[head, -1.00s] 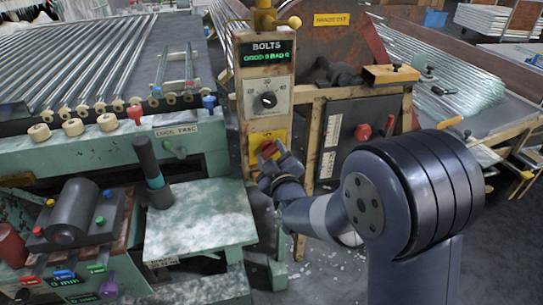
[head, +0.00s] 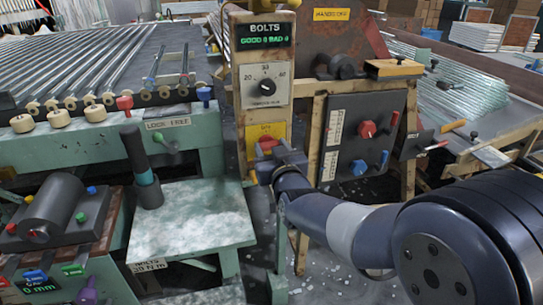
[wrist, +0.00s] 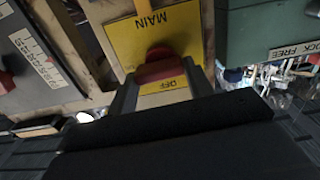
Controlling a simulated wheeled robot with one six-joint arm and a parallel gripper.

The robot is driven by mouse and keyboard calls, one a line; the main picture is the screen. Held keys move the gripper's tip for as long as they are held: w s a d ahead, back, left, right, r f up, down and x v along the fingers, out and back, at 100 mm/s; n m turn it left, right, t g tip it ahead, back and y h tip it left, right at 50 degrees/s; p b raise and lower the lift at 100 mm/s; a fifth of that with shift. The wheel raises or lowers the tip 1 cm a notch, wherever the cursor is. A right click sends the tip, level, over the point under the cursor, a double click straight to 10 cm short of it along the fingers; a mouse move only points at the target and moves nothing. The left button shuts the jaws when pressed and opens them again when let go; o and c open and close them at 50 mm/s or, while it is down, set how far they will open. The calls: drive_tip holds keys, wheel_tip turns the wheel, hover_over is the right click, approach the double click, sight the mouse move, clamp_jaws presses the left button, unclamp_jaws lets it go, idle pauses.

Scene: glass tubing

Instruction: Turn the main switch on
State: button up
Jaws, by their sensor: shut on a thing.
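The main switch is a red handle (head: 267,144) on a yellow plate (head: 279,131), low on the cream post below a dial. My gripper (head: 277,158) is at the handle, coming from the lower right, and hides part of it. In the wrist view the red handle (wrist: 160,68) sits on the yellow plate (wrist: 172,30), which reads MAIN and OFF. My gripper (wrist: 162,88) is shut on the handle there, with grey finger parts on both sides of it. The dark gripper body covers the lower part of that view.
Above the switch are a round dial (head: 263,87) and a BOLTS display (head: 263,39). A dark panel (head: 350,103) with red and blue knobs stands to the right. A green bench (head: 205,225) with an upright lever (head: 143,168) is at the left.

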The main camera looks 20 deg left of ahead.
drive_tip(key=shift+m, duration=0.4)
drive_tip(key=o, duration=1)
drive_tip(key=v, duration=1.1)
drive_tip(key=shift+p, duration=0.35)
drive_tip(key=shift+w+f, duration=0.1)
drive_tip(key=shift+w, duration=0.05)
drive_tip(key=b+x, duration=0.1)
drive_tip(key=x, duration=0.9)
drive_tip(key=shift+w+a, duration=0.25)
drive_tip(key=shift+w, duration=0.05)
